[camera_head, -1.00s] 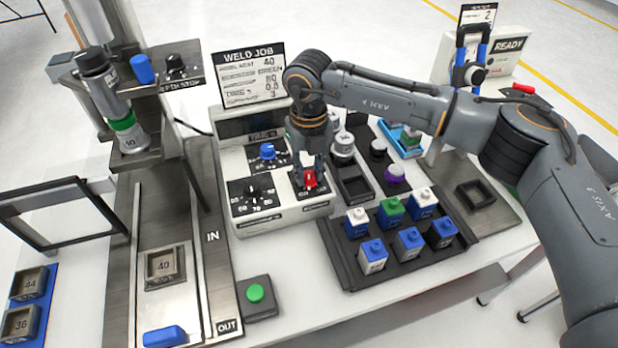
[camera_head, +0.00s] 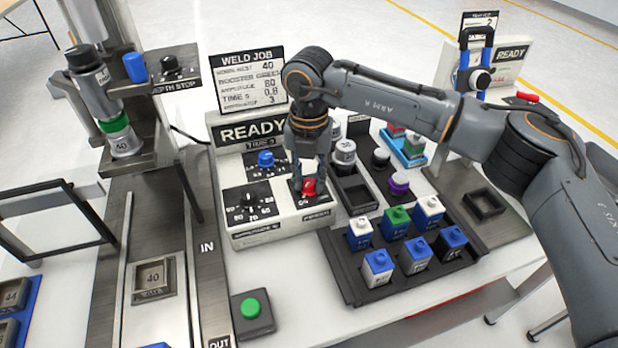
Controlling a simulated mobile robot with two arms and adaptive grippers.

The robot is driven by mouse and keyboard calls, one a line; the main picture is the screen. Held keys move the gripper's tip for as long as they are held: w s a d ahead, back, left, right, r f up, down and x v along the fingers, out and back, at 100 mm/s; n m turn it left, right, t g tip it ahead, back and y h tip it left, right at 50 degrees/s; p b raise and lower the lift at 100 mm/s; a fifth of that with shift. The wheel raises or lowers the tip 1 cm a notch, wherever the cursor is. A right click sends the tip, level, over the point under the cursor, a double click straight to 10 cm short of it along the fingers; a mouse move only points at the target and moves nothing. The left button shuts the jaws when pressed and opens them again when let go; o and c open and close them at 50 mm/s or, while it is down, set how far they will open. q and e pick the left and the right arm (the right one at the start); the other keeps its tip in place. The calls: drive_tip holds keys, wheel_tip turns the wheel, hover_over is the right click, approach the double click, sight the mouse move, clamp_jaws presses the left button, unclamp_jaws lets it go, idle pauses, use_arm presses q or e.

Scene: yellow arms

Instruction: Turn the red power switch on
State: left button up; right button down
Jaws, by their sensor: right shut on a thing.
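The red power switch (camera_head: 309,188) is a small red knob at the lower right of the white control box (camera_head: 280,222). My right gripper (camera_head: 309,180) comes down over it from above, and its fingers are shut on the switch. The fingers hide part of the switch and its labels. The box's display (camera_head: 254,130) is lit and reads READY. My left gripper is not in the view.
A blue knob (camera_head: 266,159) and a black dial (camera_head: 248,203) sit left of the switch. A tray of several blocks (camera_head: 352,272) stands close to the right. A green button (camera_head: 250,308) is in front. A press (camera_head: 135,200) stands at left.

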sight(309, 181)
drive_tip(key=shift+w+r, duration=0.1)
drive_tip(key=c, duration=1.1)
unclamp_jaws()
wheel_tip(309, 181, up, 12)
